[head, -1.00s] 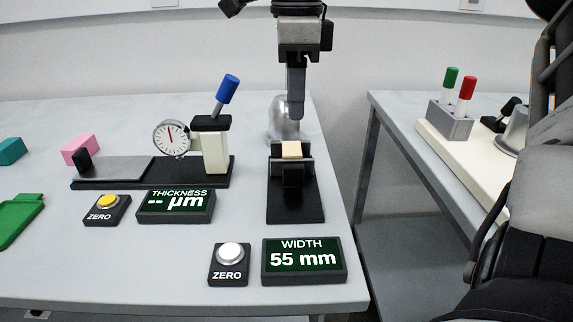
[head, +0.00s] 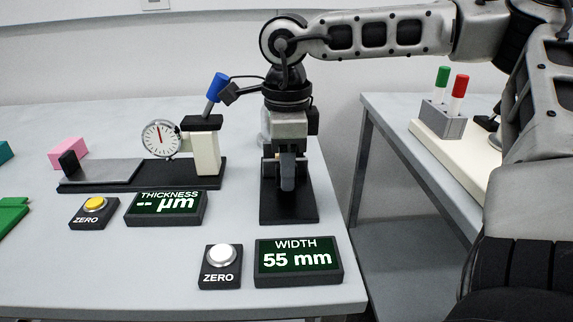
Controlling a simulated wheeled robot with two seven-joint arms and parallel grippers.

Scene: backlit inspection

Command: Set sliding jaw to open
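The width gauge (head: 289,213) is a black fixture near the table's right side. Its sliding jaw is mostly hidden behind my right gripper, and I cannot tell its exact position. The pale beige block between the jaws is also almost fully covered. The width display (head: 298,261) in front reads 55 mm. My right gripper (head: 288,187) points down at the gauge, with its fingers in front of or around the jaw. The fingers line up in this view, so neither their opening nor contact is clear. My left gripper is not in view.
The thickness gauge (head: 120,184) with its dial and blue-handled lever (head: 215,88) stands to the left. A white zero button (head: 222,254) and a yellow one (head: 95,204) sit in front. A second table (head: 392,117) stands at right across a gap.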

